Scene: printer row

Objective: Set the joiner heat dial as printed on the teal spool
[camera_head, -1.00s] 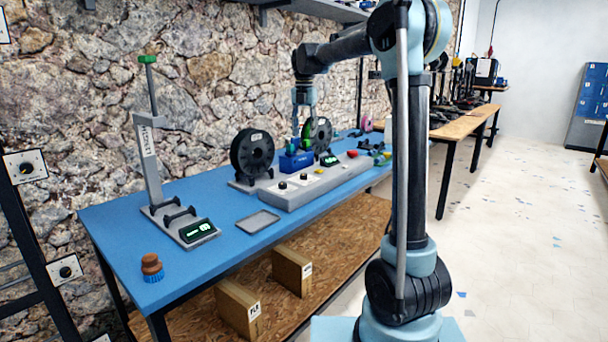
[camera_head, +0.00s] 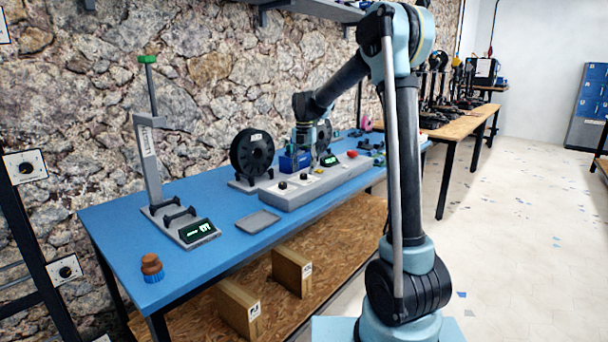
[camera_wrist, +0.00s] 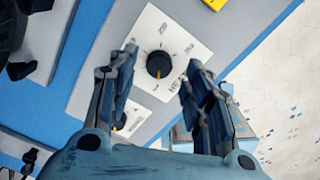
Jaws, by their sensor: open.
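In the wrist view, a black round dial (camera_wrist: 158,64) with an orange mark stands on a white printed plate (camera_wrist: 185,42). The mark is on its lower side in the picture; the print is too blurred to read. My open gripper (camera_wrist: 160,68) has its fingers on either side of the dial in the picture, and I cannot tell any contact. A second dial (camera_wrist: 119,123) is partly hidden by the left finger. In the head view, the grey console (camera_head: 290,198) carries dark knobs beside a blue box (camera_head: 288,163). I cannot make out a teal spool.
A black spool (camera_head: 252,152) stands behind the console, and another (camera_head: 324,134) is partly behind my arm.

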